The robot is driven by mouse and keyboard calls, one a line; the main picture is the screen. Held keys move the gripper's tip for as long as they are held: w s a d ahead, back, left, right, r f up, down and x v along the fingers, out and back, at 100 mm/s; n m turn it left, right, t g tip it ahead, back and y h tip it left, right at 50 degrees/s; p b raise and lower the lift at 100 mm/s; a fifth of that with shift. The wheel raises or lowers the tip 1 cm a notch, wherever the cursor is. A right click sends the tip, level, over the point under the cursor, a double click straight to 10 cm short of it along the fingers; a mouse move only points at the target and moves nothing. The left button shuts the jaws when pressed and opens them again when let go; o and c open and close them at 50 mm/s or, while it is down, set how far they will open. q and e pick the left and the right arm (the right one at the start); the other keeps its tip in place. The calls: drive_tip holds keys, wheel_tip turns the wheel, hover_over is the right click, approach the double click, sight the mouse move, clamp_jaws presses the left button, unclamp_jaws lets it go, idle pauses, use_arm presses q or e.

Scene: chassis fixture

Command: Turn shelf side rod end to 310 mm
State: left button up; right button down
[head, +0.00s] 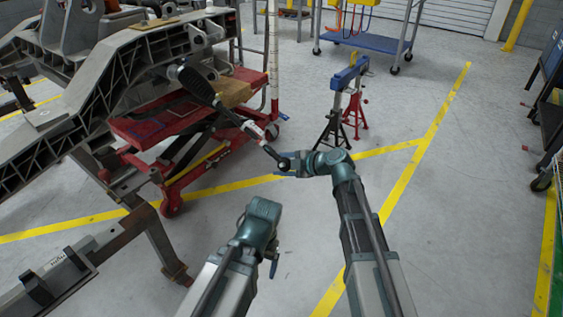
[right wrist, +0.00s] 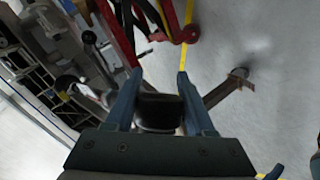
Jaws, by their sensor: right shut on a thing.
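A dark rod (head: 229,115) slopes down to the right from the grey chassis frame (head: 120,70) in the head view. Its upper-left part is a thick black piece (head: 197,85); a red and white band (head: 271,132) sits near its lower end. The dark round rod end (head: 283,164) is at my right gripper (head: 291,164), which is shut on it. In the right wrist view, a dark block (right wrist: 160,108) sits between the two fingers of the right gripper (right wrist: 155,82). My left gripper (head: 273,262) is low in the middle, apart from the rod; its fingers are mostly hidden.
A red lift table (head: 150,128) stands under the chassis. Black and red jack stands (head: 345,120) with a blue beam are beyond my right gripper. A blue cart (head: 365,43) is at the back. A rusty stand leg (head: 160,240) is at left.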

drive_tip(key=shift+s+a+f+g+y+b, duration=0.1)
drive_tip(key=shift+f+g+y+b, duration=0.2)
drive_tip(key=shift+g, duration=0.25)
drive_tip(key=shift+s+f+g+y+b, duration=0.1)
drive_tip(key=shift+g+y+b, duration=0.05)
drive_tip(key=shift+g+y, duration=0.35)
drive_tip(key=shift+s+a+r+m+g+y+b, duration=0.15)
drive_tip(key=shift+s+m+g+y+b, duration=0.15)
drive_tip(key=shift+g+y+b, duration=0.5)
drive_tip(key=shift+s+a+r+m+g+y+b, duration=0.15)
drive_tip(key=shift+s+g+y+b, duration=0.15)
drive_tip(key=shift+g+b, duration=0.55)
drive_tip(key=shift+s+a+m+g+y+b, duration=0.2)
drive_tip(key=shift+g+y+b, duration=0.35)
drive_tip(key=shift+g, duration=0.65)
drive_tip(key=shift+s+r, duration=0.1)
drive_tip(key=shift+s, duration=0.05)
drive_tip(key=shift+c, duration=1.3)
unclamp_jaws()
